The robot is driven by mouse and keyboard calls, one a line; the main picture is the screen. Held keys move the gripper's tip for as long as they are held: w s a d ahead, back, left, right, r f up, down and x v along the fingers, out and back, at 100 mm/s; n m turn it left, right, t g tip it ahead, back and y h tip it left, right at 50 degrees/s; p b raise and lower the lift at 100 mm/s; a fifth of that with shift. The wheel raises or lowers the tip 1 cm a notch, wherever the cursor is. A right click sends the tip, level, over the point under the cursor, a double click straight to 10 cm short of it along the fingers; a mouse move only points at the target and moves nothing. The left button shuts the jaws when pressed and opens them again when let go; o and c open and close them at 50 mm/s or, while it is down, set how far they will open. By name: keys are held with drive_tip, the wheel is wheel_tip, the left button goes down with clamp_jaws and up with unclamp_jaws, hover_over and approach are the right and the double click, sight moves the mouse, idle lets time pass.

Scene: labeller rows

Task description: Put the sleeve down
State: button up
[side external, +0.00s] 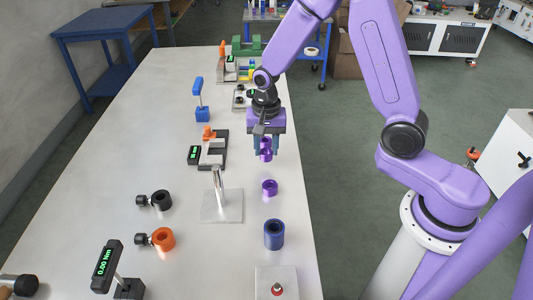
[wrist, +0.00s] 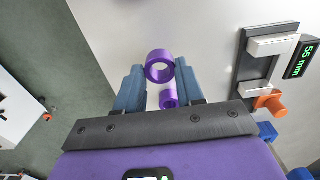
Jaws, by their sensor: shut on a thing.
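My gripper (side external: 266,143) points down over the right part of the table, its blue fingers shut on a purple sleeve (side external: 266,154). In the wrist view the sleeve (wrist: 160,55) shows as a ring between the fingertips (wrist: 159,68), its round opening facing the camera. The fingers hide part of its sides. I cannot tell how large the gap under it is. A second purple ring (side external: 269,188) stands on the table nearer the side camera. A smaller purple ring (wrist: 168,103) shows between the fingers in the wrist view; I cannot tell whether it is that one.
A dark gauge block with a 55 mm display (wrist: 301,60) lies left of my gripper in the side view (side external: 194,154). A metal post on a plate (side external: 221,207), a blue sleeve (side external: 274,235) and a plate with a red-tipped pin (side external: 277,289) stand nearer. The table's right edge is close.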

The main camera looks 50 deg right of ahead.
drive_tip(key=shift+f, duration=1.4)
drive_tip(key=shift+f, duration=0.2)
drive_tip(key=o, duration=0.8)
wheel_tip(320, 180, up, 12)
drive_tip(key=shift+r, duration=0.2)
